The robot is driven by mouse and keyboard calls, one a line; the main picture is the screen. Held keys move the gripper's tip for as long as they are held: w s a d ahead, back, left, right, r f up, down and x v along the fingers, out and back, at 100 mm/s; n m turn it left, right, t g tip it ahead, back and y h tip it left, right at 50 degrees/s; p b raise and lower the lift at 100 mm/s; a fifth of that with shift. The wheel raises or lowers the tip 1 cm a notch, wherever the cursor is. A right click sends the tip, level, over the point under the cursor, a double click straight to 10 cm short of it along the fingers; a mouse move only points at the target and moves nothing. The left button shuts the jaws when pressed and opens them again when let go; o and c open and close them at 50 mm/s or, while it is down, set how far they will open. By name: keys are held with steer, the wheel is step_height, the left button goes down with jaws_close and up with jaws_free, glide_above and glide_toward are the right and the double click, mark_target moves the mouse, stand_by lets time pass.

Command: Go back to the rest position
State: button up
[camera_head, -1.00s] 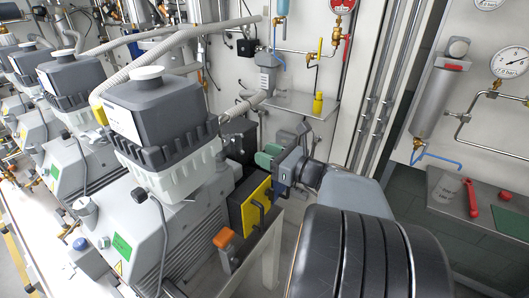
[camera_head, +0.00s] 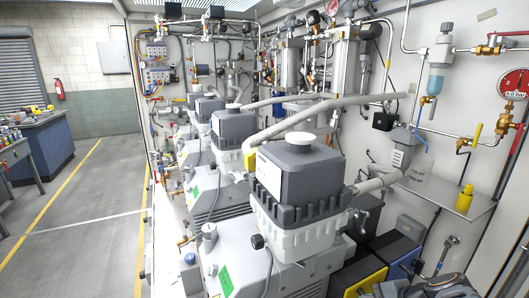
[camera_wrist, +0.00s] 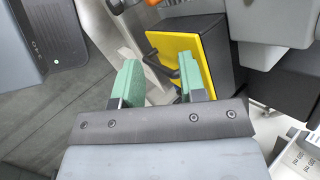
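In the wrist view my gripper (camera_wrist: 160,78) shows two green fingers standing well apart, with nothing held between them. Beyond the fingertips is a yellow-faced dark box (camera_wrist: 186,55) with a black handle. I cannot tell the exact gap between fingers and handle, but no grip on it shows. In the head view only a part of my arm shows at the bottom right edge; the gripper's fingers are not visible there. The yellow-faced box (camera_head: 366,284) is partly cut off at the bottom of that view.
A row of grey vacuum pumps (camera_head: 290,212) with hoses stands along the wall. A metal shelf (camera_head: 440,195) holds a yellow bottle (camera_head: 464,198). Open grey floor (camera_head: 90,220) with yellow lines lies to the left, beside a blue workbench (camera_head: 42,140).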

steer(key=s+a+r+n+g+h, duration=0.1)
steer(key=a+n+h, duration=0.4)
steer(key=n, duration=1)
steer(key=shift+s+a+r+n+g, duration=0.25)
steer(key=shift+s+a+g, duration=0.35)
steer(key=shift+a, duration=0.65)
